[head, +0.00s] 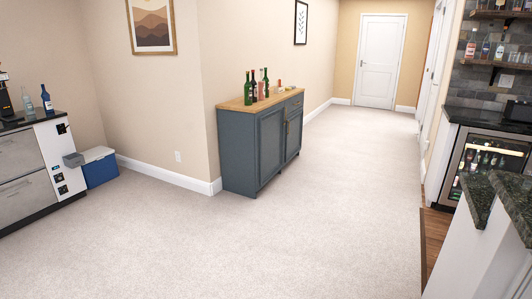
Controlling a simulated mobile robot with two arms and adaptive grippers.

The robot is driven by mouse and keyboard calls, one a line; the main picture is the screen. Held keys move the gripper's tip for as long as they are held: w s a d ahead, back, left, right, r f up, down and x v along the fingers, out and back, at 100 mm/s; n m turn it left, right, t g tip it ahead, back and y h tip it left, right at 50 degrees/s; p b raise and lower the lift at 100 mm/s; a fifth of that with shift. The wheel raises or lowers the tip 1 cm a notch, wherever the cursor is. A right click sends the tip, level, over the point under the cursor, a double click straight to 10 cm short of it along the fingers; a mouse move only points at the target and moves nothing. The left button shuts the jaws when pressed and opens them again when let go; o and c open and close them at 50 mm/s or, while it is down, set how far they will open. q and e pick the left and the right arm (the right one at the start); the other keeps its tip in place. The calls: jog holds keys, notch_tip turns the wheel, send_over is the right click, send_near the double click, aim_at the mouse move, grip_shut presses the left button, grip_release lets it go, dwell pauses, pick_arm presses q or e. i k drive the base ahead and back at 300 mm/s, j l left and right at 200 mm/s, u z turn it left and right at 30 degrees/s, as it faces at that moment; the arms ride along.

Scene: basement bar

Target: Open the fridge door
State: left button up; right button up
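A small glass-front fridge (490,158) stands under a dark counter at the right. Its steel-framed door looks shut, and several bottles show through the glass. The granite counter in the foreground hides its lower right part. Neither of my grippers is in view.
A wide carpet (310,210) is clear across the middle. A blue cabinet (240,145) with bottles on top stands at the center. A granite counter (475,195) with a white side blocks the near right. A blue-and-white cooler (98,167) and steel drawers (25,200) are at left.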

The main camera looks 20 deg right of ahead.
aim_at(444, 198)
jog(key=i+l+z, duration=0.3)
jog(key=i+z, duration=0.15)
jog(key=i, duration=0.2)
jog(key=i+z, duration=0.5)
jog(key=i, duration=0.15)
jog(key=i+j+z, duration=0.1)
jog(key=i+z, duration=0.35)
jog(key=i, duration=0.2)
jog(key=i+z, duration=0.1)
jog(key=i, duration=1.85)
jog(key=i+z, duration=0.2)
jog(key=i, duration=0.3)
jog(key=i+j+z, duration=0.2)
jog(key=i, duration=0.3)
jog(key=i+z, duration=0.25)
jog(key=i, duration=0.25)
jog(key=i+j+z, duration=0.2)
jog(key=i, duration=0.25)
jog(key=i+l+z, duration=0.25)
jog(key=z, duration=0.2)
jog(key=i+l+z, duration=0.1)
jog(key=i+z, duration=0.55)
jog(key=z, duration=0.2)
jog(key=i+z, duration=0.45)
jog(key=i+j+z, duration=0.2)
jog(key=z, duration=0.25)
